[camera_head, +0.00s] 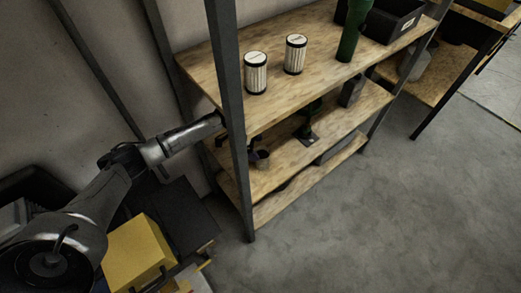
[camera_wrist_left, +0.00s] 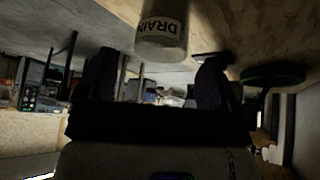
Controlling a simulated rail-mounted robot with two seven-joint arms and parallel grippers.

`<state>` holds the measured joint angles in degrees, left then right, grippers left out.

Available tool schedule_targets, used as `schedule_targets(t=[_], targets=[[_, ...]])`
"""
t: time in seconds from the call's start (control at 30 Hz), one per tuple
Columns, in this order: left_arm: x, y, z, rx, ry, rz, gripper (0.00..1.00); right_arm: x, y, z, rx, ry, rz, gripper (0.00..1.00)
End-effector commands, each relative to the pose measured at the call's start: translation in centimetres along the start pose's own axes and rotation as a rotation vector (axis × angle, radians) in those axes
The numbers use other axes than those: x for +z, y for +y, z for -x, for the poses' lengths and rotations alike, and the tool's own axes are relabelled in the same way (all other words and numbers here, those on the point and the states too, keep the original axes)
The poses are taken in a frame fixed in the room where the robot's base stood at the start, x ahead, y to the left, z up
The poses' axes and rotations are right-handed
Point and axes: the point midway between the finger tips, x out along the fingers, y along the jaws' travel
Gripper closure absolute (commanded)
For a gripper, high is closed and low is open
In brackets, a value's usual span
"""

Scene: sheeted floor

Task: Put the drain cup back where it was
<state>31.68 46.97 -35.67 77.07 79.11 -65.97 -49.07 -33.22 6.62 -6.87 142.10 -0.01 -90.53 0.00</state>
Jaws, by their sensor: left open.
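The drain cup (camera_head: 263,160) is a small pale cup on the middle shelf, just right of the front post. In the left wrist view, which looks upside down, the cup (camera_wrist_left: 160,45) shows its DRAIN lettering inverted. My left gripper (camera_head: 254,154) reaches behind the post and is beside the cup, partly hidden and dark. In the left wrist view its two dark fingers (camera_wrist_left: 153,82) are apart with nothing clamped between them. The cup lies between and beyond the fingertips in that picture. I cannot tell whether they touch it. My right gripper is not in view.
The shelf post (camera_head: 236,120) stands in front of my left forearm. The top shelf (camera_head: 215,65) has two white-and-black canisters (camera_head: 256,73), a green bottle (camera_head: 352,30) and a black bin (camera_head: 392,20). A dark stand (camera_head: 305,132) is right of the cup. Open floor (camera_head: 400,210) lies right.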

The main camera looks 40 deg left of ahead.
Motion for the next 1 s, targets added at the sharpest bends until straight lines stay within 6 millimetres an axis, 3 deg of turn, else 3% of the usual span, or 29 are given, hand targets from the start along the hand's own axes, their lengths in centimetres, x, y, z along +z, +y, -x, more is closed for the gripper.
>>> schedule_targets(t=[0.1,0.4,1.0], targets=[[-0.1,0.0,2.6,-0.001,-0.002,0.000,0.14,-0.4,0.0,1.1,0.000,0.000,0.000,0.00],[-0.1,0.0,6.4,0.001,-0.001,0.001,0.14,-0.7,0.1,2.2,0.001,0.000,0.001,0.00],[0.0,0.0,7.3,0.001,0.000,0.000,0.14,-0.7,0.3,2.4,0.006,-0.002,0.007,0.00]])
